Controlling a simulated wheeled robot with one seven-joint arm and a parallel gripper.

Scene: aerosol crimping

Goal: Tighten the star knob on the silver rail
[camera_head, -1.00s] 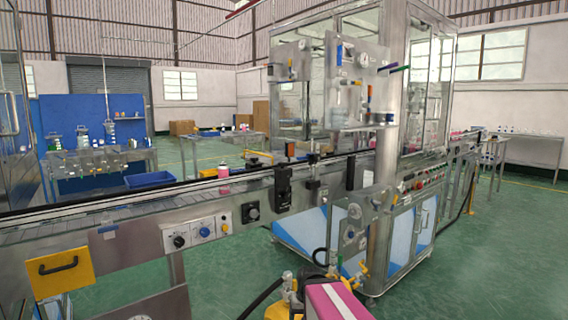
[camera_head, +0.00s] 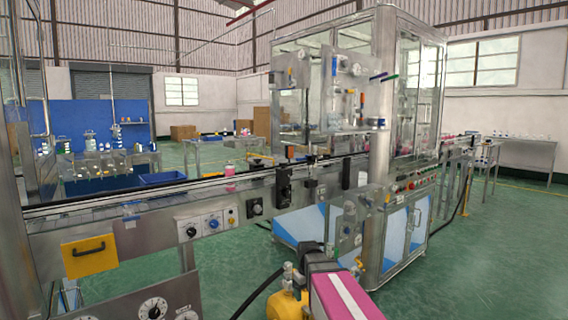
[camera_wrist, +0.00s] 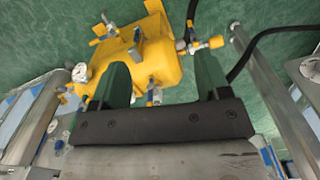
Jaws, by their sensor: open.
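The silver rail (camera_head: 150,205) of the conveyor runs from the left edge towards the clear-walled machine in the head view. A dark round knob (camera_head: 255,207) sits on its front face, beside black blocks (camera_head: 284,186) fixed to the rail. At this size I cannot tell which fitting is the star knob. My gripper (camera_wrist: 158,55) is open in the wrist view, with its two dark fingers apart and nothing held between them. A yellow tank (camera_wrist: 150,60) with brass fittings lies beyond the fingers; I see no contact with it.
The yellow tank also shows in the head view (camera_head: 288,303), low in front of the conveyor. A dark hose (camera_wrist: 265,35) curves beside it. A yellow panel with a black handle (camera_head: 90,256) hangs below the rail.

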